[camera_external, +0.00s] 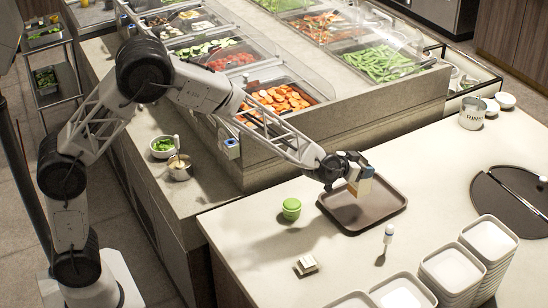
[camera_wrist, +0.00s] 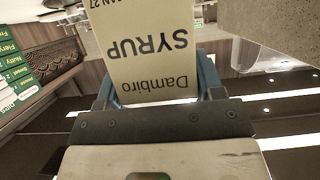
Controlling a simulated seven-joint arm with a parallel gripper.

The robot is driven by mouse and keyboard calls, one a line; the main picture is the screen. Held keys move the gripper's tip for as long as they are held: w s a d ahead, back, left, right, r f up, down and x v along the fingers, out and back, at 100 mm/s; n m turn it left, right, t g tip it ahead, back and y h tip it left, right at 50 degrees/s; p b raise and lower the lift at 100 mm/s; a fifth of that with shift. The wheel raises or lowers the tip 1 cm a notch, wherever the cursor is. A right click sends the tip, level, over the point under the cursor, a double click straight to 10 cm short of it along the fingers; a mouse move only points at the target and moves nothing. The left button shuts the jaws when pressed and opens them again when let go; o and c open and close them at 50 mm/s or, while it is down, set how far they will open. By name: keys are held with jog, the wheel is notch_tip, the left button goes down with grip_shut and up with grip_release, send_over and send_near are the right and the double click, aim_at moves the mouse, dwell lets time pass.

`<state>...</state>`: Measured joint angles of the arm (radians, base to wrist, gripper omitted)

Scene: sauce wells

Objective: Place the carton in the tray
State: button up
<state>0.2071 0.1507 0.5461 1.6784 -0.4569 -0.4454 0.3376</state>
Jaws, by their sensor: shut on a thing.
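The carton (camera_external: 365,184), pale with a beige face, is held in my gripper (camera_external: 352,170) above the tray. In the wrist view the carton (camera_wrist: 145,48) fills the space between the two fingers, its printed "Dambiro SYRUP" face upside down. My gripper (camera_wrist: 157,88) is shut on it. The brown rectangular tray (camera_external: 372,222) lies flat on the pale counter below. The tray's inside looks empty. The carton appears to hang over the tray's back part; the exact gap beneath it is hard to tell.
A green round pot (camera_external: 291,209) stands left of the tray. Stacked white dishes (camera_external: 450,270) fill the front right. The food bar (camera_external: 360,95) rises behind.

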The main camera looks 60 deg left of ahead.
aim_at(360, 183)
jog(key=shift+f, duration=1.4)
jog(key=shift+f, duration=0.1)
jog(key=shift+f, duration=1.8)
jog(key=shift+f, duration=0.15)
jog(key=o, duration=1.2)
jog(key=shift+o, duration=0.2)
jog(key=shift+v, duration=1.05)
jog(key=v, duration=1)
